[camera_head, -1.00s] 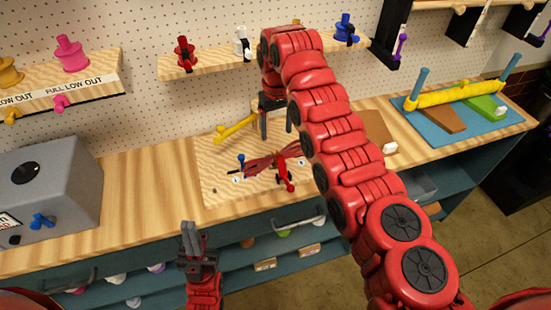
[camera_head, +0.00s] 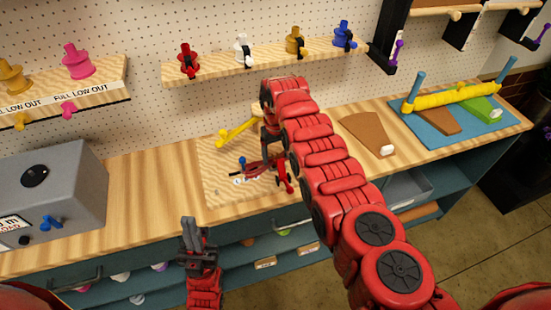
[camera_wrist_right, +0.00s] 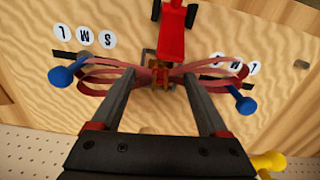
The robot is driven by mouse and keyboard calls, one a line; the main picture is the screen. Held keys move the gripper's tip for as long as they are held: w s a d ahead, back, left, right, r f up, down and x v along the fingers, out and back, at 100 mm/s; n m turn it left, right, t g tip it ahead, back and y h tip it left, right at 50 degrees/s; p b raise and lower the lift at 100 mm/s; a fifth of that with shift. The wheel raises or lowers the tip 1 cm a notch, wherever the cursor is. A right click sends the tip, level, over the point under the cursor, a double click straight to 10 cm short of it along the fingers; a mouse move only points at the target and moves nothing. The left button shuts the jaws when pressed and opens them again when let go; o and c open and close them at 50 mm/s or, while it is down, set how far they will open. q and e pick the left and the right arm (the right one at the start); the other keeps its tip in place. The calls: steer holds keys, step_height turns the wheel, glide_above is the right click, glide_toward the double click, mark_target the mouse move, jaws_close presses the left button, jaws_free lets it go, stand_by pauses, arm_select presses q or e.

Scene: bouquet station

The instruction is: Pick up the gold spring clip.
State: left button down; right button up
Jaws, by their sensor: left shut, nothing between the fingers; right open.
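A small gold-brown piece (camera_wrist_right: 161,70), which may be the gold spring clip, sits at the middle of a dark red ribbon bow (camera_wrist_right: 98,78) in the right wrist view. My right gripper (camera_wrist_right: 160,82) is open, with its fingertips on either side of that piece and over the ribbon loops. In the head view the right gripper (camera_head: 268,148) is low over the wooden board (camera_head: 215,183), partly hidden by my arm; the gold piece cannot be made out there. My left gripper (camera_head: 192,234) is shut and empty in front of the bench.
A red lever tool (camera_wrist_right: 173,35) stands close by the bow. Blue-knobbed pegs (camera_wrist_right: 66,77) flank the loops. A yellow handle (camera_head: 238,131) is on the board's far side. A grey box (camera_head: 55,190) stands left; a brown panel (camera_head: 366,134) lies right. Spools line the shelf (camera_head: 215,68).

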steer(key=shift+f, duration=0.45)
jaws_close()
